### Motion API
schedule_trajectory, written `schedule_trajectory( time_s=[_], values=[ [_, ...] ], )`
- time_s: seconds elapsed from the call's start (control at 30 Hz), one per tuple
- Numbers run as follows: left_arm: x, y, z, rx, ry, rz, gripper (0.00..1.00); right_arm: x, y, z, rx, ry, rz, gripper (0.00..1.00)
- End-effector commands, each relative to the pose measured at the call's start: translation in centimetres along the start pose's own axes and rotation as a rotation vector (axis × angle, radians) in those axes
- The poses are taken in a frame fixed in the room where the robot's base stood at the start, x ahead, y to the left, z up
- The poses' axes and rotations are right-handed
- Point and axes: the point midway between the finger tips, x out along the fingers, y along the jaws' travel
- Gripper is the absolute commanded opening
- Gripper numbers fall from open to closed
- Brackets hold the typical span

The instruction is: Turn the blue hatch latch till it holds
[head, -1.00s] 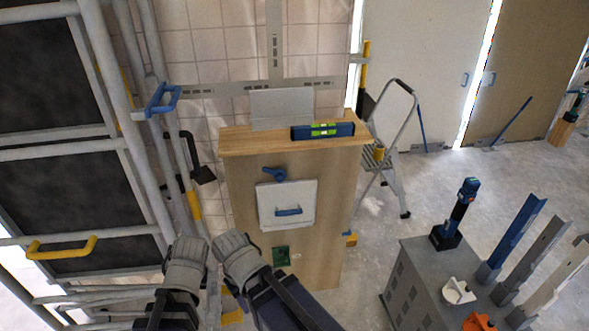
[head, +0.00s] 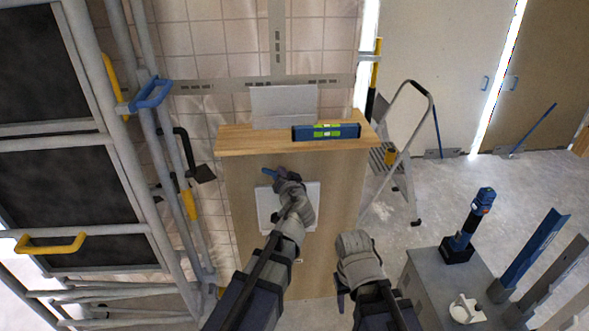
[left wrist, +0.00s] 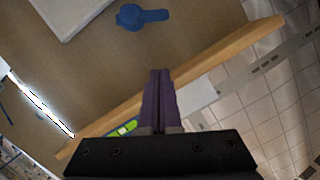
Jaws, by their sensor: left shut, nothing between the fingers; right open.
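The blue hatch latch (head: 270,172) is on the front of the wooden cabinet, just above the white hatch (head: 265,205). Its right part is partly hidden by my left gripper (head: 282,175). In the left wrist view the latch (left wrist: 142,17) lies near the top edge, its lever pointing right. The dark fingers of my left gripper (left wrist: 160,75) are shut and empty there, apart from the latch in the picture. The white hatch (left wrist: 68,12) shows at upper left. My right gripper (head: 341,296) is open, low in front of the cabinet, away from the latch.
A blue spirit level (head: 325,131) lies on the overhanging cabinet top (head: 235,141). Pipes and frames stand close on the left. A stepladder (head: 410,150) stands on the right, and a grey cabinet (head: 430,275) with tools is at lower right.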

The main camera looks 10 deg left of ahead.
Motion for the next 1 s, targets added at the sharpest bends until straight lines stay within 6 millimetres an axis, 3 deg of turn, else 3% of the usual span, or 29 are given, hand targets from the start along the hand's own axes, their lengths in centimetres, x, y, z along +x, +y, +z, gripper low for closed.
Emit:
schedule_trajectory(
  time_s=[0.27, 0.7, 0.8, 1.0],
  values=[
    [1.8, 0.1, 0.0, -0.001, -0.001, -0.001, 0.00, 0.5, -0.1, 0.0, 0.000, 0.000, 0.000, 0.50],
    [10.8, 0.1, 0.1, -0.001, -0.002, -0.002, 0.00, 2.4, -0.2, -0.1, 0.000, 0.000, 0.000, 0.50],
    [10.5, 0.2, 2.0, 0.000, -0.002, -0.001, 0.00, 4.0, -0.4, -0.2, 0.000, 0.000, 0.000, 0.50],
    [10.8, 0.1, 3.5, -0.001, -0.002, -0.001, 0.00, 5.3, -0.5, -0.3, -0.001, 0.000, 0.000, 0.50]
  ],
)
